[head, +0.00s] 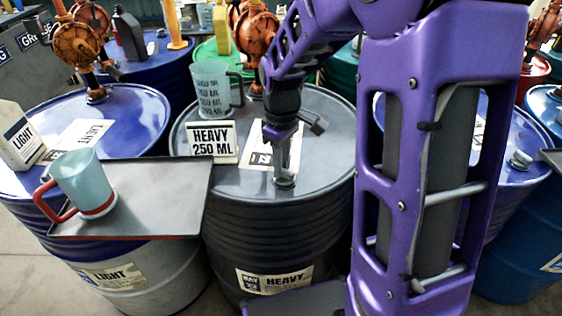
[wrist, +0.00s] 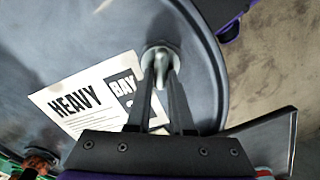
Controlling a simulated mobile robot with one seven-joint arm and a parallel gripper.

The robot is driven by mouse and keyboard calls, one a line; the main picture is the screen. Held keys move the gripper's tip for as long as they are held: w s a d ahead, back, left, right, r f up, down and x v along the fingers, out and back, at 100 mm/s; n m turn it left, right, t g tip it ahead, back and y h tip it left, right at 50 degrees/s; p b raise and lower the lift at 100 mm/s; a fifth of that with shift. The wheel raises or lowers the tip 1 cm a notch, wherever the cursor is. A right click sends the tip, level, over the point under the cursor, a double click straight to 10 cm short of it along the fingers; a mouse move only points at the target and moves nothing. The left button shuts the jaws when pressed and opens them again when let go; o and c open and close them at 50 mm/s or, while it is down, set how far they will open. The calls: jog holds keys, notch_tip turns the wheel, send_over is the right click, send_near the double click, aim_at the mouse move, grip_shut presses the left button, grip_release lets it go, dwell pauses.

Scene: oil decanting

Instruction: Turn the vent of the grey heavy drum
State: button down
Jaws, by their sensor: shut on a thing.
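The grey heavy drum (head: 320,176) stands in the middle of the head view, with a HEAVY label (head: 273,280) on its side. Its vent (head: 284,180) is a small metal fitting near the front of the drum top. In the wrist view the vent (wrist: 160,58) shows as a round base with a raised grip. My gripper (head: 283,172) points down onto it from above. In the wrist view its two fingertips (wrist: 161,76) are closed on the vent's grip. The far side of the vent is hidden by the fingers.
A HEAVY 250 ML sign (head: 212,141) and a clear measuring jug (head: 212,90) stand on the drum's left part. A dark tray (head: 160,180) at the left holds a red-handled jug (head: 84,182). Blue drums (head: 130,110) stand either side. Orange pumps (head: 256,35) rise behind.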

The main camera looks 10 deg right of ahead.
jog(key=m, duration=0.4)
jog(key=shift+w+d+m+p, duration=0.1)
jog(key=shift+d+m+p, duration=0.05)
jog(key=shift+m+p, duration=0.2)
jog(key=shift+d+m+p, duration=0.15)
jog(key=shift+m+p, duration=0.2)
jog(key=shift+m, duration=1.8)
jog(key=c, duration=0.8)
grip_release()
notch_tip(320, 180, up, 18)
jog(key=p, duration=0.2)
jog(key=shift+f+p, duration=0.25)
jog(key=shift+p, duration=0.1)
jog(key=shift+w, duration=0.1)
